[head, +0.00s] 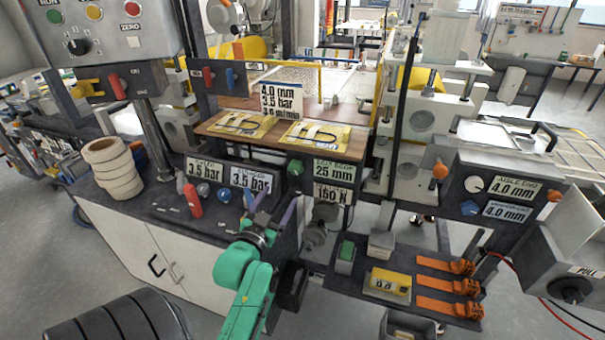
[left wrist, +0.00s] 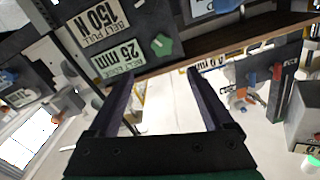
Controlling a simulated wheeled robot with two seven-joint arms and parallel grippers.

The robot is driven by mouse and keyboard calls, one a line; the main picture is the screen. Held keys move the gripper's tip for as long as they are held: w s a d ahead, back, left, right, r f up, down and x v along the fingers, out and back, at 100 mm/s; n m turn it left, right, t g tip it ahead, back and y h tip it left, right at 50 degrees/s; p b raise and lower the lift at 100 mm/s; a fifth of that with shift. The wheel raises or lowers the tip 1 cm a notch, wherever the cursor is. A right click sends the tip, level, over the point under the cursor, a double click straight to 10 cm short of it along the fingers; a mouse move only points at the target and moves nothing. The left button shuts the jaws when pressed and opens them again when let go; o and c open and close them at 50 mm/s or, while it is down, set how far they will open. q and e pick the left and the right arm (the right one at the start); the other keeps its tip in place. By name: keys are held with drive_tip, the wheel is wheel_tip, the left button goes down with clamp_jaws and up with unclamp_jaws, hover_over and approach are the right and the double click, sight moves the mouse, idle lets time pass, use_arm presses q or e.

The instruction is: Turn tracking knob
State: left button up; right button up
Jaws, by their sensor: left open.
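A green knob (head: 296,168) sits on the dark front panel below the wooden table, left of a label reading 25 mm (head: 334,170); I take it for the tracking knob. A belt pull label (head: 332,192) is below. My left gripper (head: 277,198) is open and empty, below and in front of the knob, with its fingers pointing up toward the panel. In the left wrist view the green knob (left wrist: 163,45) lies beyond the fingertips, between the lines of the two fingers, apart from them. My right gripper is not in view.
Yellow mesh pieces (head: 313,134) lie on the wooden table (head: 220,124). A shelf with orange clamps (head: 445,285) is at lower right. Tape rolls (head: 112,168) stand on the left cabinet.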

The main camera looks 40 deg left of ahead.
sight(295, 169)
use_arm(q)
drive_tip(key=x, duration=0.4)
drive_tip(key=p+x, duration=0.1)
drive_tip(key=x, duration=0.4)
drive_tip(key=p+x, duration=0.1)
drive_tip(key=x, duration=0.3)
drive_tip(key=shift+a+f, duration=0.1)
drive_tip(key=shift+a, duration=0.3)
drive_tip(key=shift+w+a, duration=0.15)
drive_tip(key=shift+w, duration=0.1)
drive_tip(key=shift+c, duration=0.9)
clamp_jaws()
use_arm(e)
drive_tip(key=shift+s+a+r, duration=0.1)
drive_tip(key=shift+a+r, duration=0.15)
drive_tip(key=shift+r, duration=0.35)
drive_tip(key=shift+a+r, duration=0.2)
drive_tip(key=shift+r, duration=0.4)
